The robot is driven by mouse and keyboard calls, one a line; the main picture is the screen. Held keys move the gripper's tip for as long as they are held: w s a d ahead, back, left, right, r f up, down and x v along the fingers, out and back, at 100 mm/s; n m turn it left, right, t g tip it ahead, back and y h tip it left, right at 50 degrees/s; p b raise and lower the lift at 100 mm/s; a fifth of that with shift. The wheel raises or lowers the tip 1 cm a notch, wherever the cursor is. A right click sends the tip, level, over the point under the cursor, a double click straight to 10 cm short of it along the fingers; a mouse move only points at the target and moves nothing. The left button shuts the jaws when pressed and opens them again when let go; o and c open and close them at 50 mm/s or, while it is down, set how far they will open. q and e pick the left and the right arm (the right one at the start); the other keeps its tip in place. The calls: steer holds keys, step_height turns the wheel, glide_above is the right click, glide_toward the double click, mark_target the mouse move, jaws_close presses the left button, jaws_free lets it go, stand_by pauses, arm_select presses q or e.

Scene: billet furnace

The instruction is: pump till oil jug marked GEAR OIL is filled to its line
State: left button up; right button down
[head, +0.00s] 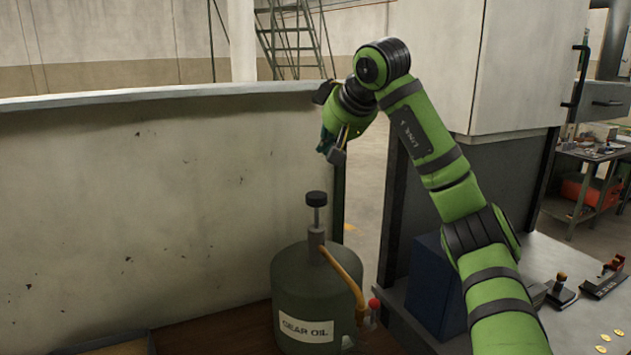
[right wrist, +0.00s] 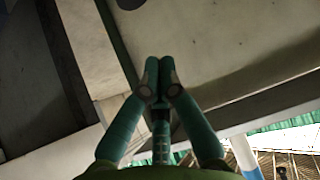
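A dark green round container (head: 312,285) with a white GEAR OIL label (head: 306,330) stands upright at the lower middle of the head view. A pump rod with a black knob (head: 316,199) rises from its top. An orange-yellow spout (head: 342,268) runs down its right side, near a small red knob (head: 374,304). No fill line or oil level is visible. My right gripper (head: 331,153) is above the pump knob and apart from it. In the right wrist view its fingertips (right wrist: 160,66) meet with nothing visible between them. My left gripper is out of view.
A pale wall panel (head: 160,200) stands behind the container. To the right are a dark blue box (head: 434,288), a grey bench top (head: 540,260) with small tools, and a tall pale cabinet (head: 520,60). A dark tray edge (head: 110,345) shows at bottom left.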

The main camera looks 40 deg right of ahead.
steer(key=shift+s+d+r, duration=0.2)
steer(key=shift+s+d, duration=0.25)
steer(key=p, duration=0.3)
glide_above(318, 196)
steer(key=f, duration=0.6)
steer(key=shift+s+a+f, duration=0.15)
steer(key=shift+s+f, duration=0.05)
steer(key=shift+f, duration=0.05)
steer(key=f, duration=0.3)
steer(key=shift+w+f, duration=0.15)
steer(key=shift+w, duration=0.1)
steer(key=shift+s+f, duration=0.15)
steer(key=shift+f, duration=0.4)
steer(key=shift+f, duration=0.1)
